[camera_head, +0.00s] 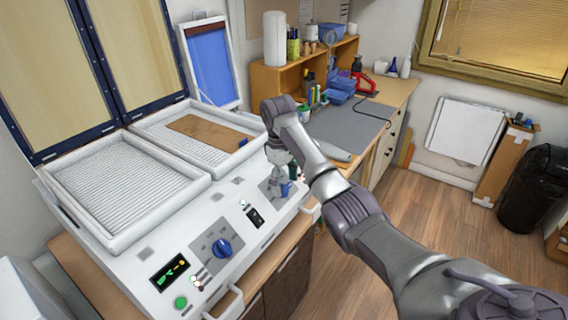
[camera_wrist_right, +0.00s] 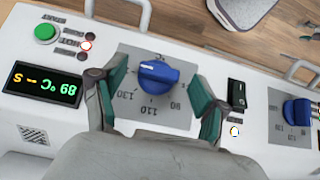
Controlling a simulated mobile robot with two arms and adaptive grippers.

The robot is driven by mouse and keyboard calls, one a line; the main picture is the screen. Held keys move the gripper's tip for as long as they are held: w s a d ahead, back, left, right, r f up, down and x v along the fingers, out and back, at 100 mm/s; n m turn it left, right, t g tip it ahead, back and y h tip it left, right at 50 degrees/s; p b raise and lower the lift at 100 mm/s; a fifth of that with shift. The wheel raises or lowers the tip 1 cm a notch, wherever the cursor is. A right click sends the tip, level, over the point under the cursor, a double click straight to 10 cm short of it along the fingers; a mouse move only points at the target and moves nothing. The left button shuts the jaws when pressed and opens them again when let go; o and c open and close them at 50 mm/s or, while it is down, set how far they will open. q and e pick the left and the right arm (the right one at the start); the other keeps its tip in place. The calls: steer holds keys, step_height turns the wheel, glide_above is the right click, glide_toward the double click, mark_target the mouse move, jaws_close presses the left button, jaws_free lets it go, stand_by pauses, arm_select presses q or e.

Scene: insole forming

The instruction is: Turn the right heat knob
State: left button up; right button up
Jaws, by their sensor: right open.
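The right heat knob (camera_wrist_right: 158,78) is blue and sits on a grey dial plate with number marks, some of them readable as 110 and 130. In the head view part of this knob (camera_head: 285,190) shows under my right gripper (camera_head: 281,172). In the wrist view my right gripper (camera_wrist_right: 168,77) is open, with one teal-padded finger on each side of the knob. Gaps show between the pads and the knob, so neither finger appears to touch it. The left heat knob (camera_wrist_right: 298,112) is also blue and stands clear; it shows in the head view too (camera_head: 222,248). My left gripper is not in view.
Beside the knob are a black rocker switch (camera_wrist_right: 236,94), a lit display (camera_wrist_right: 45,84) and a green start button (camera_wrist_right: 46,33). White handles (camera_wrist_right: 118,10) stick out at the panel's front. A brown sheet (camera_head: 205,131) lies on the right ribbed bed. A workbench (camera_head: 395,90) stands beyond.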

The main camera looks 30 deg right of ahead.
mark_target(283, 187)
step_height(283, 187, up, 11)
steer(key=w, duration=0.1)
stand_by(0.4)
steer(key=shift+a+r, duration=0.1)
stand_by(0.3)
